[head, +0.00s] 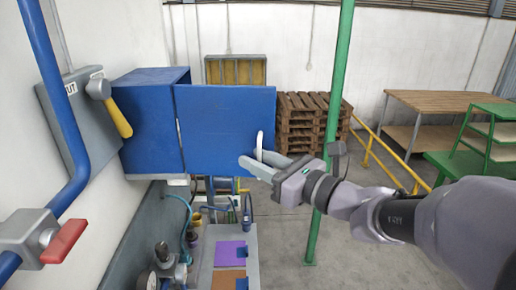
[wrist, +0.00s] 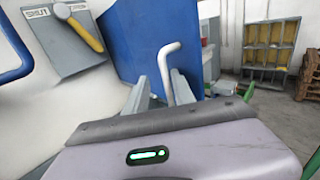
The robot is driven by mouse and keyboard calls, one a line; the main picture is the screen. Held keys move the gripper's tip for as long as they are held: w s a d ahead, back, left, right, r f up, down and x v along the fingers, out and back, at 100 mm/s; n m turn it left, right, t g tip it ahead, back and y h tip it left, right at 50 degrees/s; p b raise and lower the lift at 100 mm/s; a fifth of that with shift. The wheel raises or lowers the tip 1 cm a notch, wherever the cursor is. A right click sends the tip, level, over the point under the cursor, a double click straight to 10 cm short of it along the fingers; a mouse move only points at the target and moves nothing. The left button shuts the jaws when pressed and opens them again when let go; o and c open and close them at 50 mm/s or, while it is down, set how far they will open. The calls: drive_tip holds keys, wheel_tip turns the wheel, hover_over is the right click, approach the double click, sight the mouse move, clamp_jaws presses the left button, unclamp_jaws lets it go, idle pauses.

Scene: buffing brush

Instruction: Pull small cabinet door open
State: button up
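The small blue cabinet (head: 150,115) hangs on the left wall. Its flat blue door (head: 222,125) stands out to the right of the cabinet body, with a dark gap along the edge between them. A white bent handle (head: 259,143) is near the door's lower right corner. My gripper (head: 256,163) is at this handle, with its fingers apart on either side of it. In the wrist view the handle (wrist: 164,68) rises between the two grey fingers, nearer the right one, and the blue door (wrist: 135,40) is behind. The inside of the cabinet is hidden.
A grey switch box with a yellow lever (head: 118,118) and a blue pipe with a red-handled valve (head: 60,243) are on the left wall. A green post (head: 330,120) stands close behind my arm. Stacked pallets (head: 298,122) and a bench are farther back.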

drive_tip(key=shift+s+d, duration=0.15)
drive_tip(key=shift+d, duration=0.45)
drive_tip(key=b+v, duration=0.4)
drive_tip(key=v, duration=1.3)
drive_tip(key=s+a+f+n+g+h+b, duration=0.1)
drive_tip(key=s+a+f+n+g+b, duration=0.15)
drive_tip(key=f+b, duration=0.45)
drive_tip(key=s+a+f+n+g+h+b, duration=0.1)
drive_tip(key=s+a+f+n+g+b, duration=0.2)
drive_tip(key=f, duration=0.7)
drive_tip(key=s+a+f+n+g+h+b, duration=0.1)
drive_tip(key=s+a+f+n+g+b, duration=0.25)
drive_tip(key=f, duration=0.55)
drive_tip(key=s+d+f+n+t+h+b, duration=0.1)
drive_tip(key=f+n+h+b, duration=0.3)
drive_tip(key=f+b, duration=0.5)
drive_tip(key=s+d+f+n+t+h+b, duration=0.1)
drive_tip(key=d+f+n+h+b, duration=0.3)
drive_tip(key=f+n+b, duration=0.4)
wheel_tip(320, 180, down, 6)
drive_tip(key=shift+s+r+n+t+b, duration=0.2)
drive_tip(key=shift+s+n+t+b, duration=0.15)
drive_tip(key=shift+s+n, duration=0.35)
